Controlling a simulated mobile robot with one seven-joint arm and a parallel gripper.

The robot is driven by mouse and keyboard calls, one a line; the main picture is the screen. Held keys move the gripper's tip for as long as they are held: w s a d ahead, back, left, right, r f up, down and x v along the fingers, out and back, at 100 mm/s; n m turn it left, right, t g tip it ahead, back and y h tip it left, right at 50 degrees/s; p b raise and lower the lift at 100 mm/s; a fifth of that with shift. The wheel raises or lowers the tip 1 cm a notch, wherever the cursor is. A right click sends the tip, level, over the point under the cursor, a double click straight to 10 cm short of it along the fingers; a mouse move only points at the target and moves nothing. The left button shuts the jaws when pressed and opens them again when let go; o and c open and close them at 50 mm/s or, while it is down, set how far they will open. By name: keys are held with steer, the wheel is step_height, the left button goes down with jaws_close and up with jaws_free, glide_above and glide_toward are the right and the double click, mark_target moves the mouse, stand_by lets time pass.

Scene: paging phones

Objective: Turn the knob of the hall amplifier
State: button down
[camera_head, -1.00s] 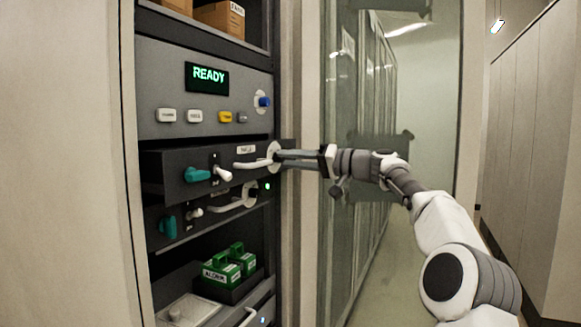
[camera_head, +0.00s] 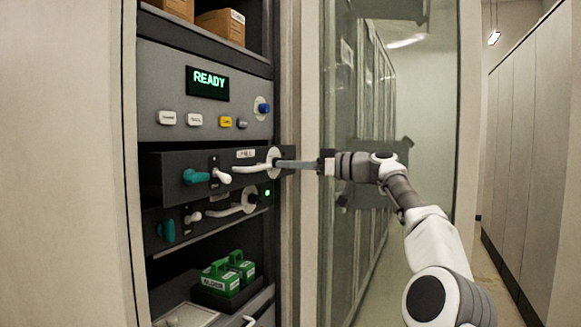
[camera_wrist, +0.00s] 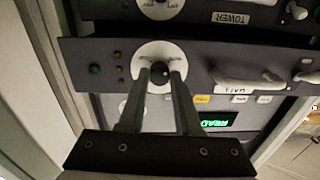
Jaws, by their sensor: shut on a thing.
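The hall amplifier (camera_head: 225,182) is the dark unit sticking out of the rack below the READY panel. Its label reads HALL, upside down in the wrist view (camera_wrist: 229,92). Its dark round knob (camera_wrist: 159,76) sits on a white dial at the panel's end, by the rack's right edge in the head view. My gripper (camera_wrist: 160,80) is shut on this knob, one finger on either side. In the head view my gripper (camera_head: 279,164) reaches in from the right, and the fingers largely hide the knob.
A white handle (camera_head: 250,169), a white lever and a teal knob (camera_head: 195,177) share the hall front. The TOWER unit (camera_wrist: 232,18) with its own dial is just below. A glass door (camera_head: 352,240) stands right of the rack.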

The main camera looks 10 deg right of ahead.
steer(key=shift+n, duration=0.4)
steer(key=c, duration=0.6)
jaws_free()
steer(key=b+v, duration=0.1)
steer(key=v, duration=1.6)
steer(key=shift+s+b, duration=0.25)
steer(key=shift+b, duration=0.1)
steer(key=shift+d, duration=0.15)
